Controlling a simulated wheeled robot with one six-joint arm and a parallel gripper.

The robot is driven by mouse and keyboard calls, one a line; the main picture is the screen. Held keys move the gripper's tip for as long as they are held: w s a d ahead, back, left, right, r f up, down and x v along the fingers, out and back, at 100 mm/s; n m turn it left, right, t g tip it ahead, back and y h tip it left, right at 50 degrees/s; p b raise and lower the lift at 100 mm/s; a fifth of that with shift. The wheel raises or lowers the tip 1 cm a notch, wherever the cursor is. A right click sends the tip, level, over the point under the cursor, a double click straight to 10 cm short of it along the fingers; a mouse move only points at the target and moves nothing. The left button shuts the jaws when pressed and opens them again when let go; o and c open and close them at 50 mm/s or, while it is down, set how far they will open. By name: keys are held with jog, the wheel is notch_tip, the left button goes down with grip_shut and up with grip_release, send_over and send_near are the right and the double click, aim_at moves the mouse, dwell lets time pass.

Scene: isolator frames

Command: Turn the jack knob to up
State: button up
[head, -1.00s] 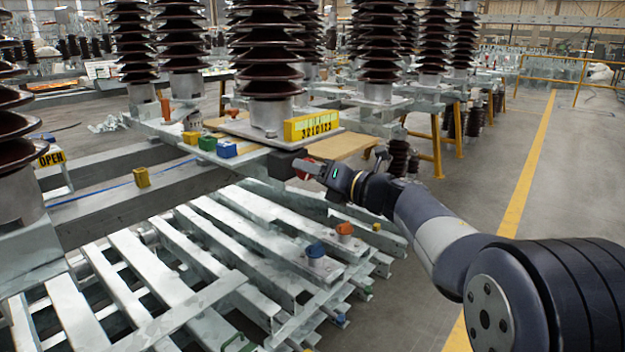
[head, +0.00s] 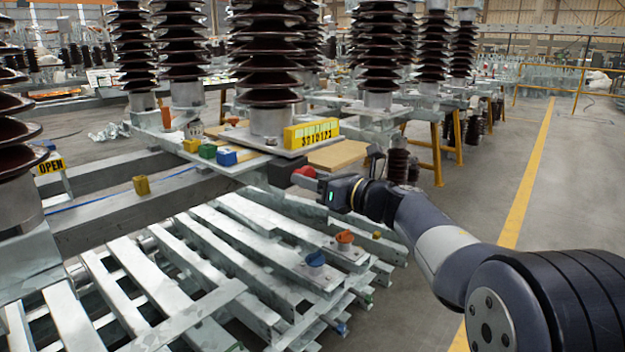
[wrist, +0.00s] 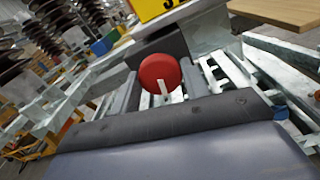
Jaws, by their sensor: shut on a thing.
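The jack knob is a round red knob (head: 303,173) on a dark block (head: 283,174) at the front corner of the grey steel frame. In the wrist view the red knob (wrist: 160,70) shows its face, with a white mark running from near its centre to the lower edge in the picture. My gripper (head: 310,180) reaches it from the right in the head view. In the wrist view my gripper (wrist: 161,80) has one finger on each side of the knob and is shut on it. The parts behind the knob's face are hidden.
A yellow number sign (head: 312,133) stands just above and behind the knob. Blue (head: 226,157), green (head: 207,151) and yellow (head: 192,145) blocks lie left of it. Stacked steel bars (head: 250,250) lie below, with blue (head: 315,259) and orange (head: 344,237) pieces. Open floor is at right.

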jog(key=shift+f, duration=0.1)
jog(key=o, duration=1)
jog(key=p+v, duration=0.2)
jog(key=v, duration=0.8)
jog(key=shift+s+d, duration=0.3)
jog(key=b+x, duration=0.2)
jog(key=x, duration=0.8)
jog(key=shift+w+a, duration=0.3)
